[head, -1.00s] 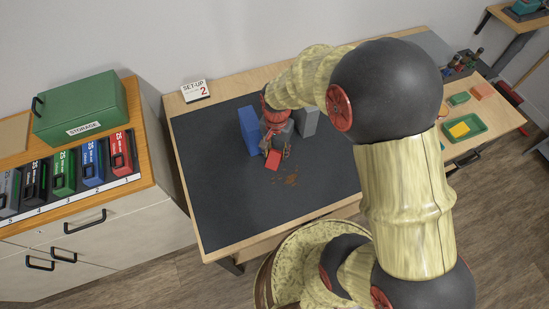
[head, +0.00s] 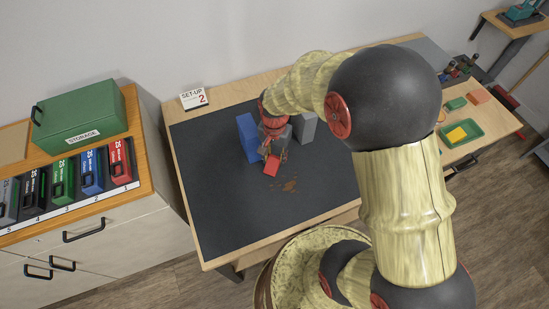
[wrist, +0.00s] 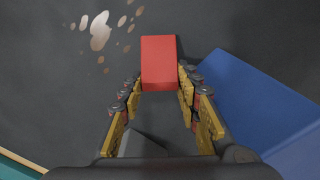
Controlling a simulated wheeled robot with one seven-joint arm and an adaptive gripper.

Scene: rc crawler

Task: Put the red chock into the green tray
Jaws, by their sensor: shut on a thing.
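The red chock (head: 271,166) is a small red block over the dark mat, in front of the blue block. My gripper (head: 273,153) points down at it from above. In the wrist view the red chock (wrist: 158,62) sits at the fingertips, and my gripper (wrist: 160,85) is shut on it, a finger on each side. Whether it touches the mat I cannot tell. The green tray (head: 461,133) lies at the right end of the table with a yellow piece (head: 456,135) in it.
A blue block (head: 248,137) and a grey block (head: 304,128) stand close on either side of my gripper. Brown spots (head: 289,185) mark the dark mat (head: 225,215). A green piece (head: 456,104) and an orange piece (head: 479,95) lie behind the tray. The mat's front is clear.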

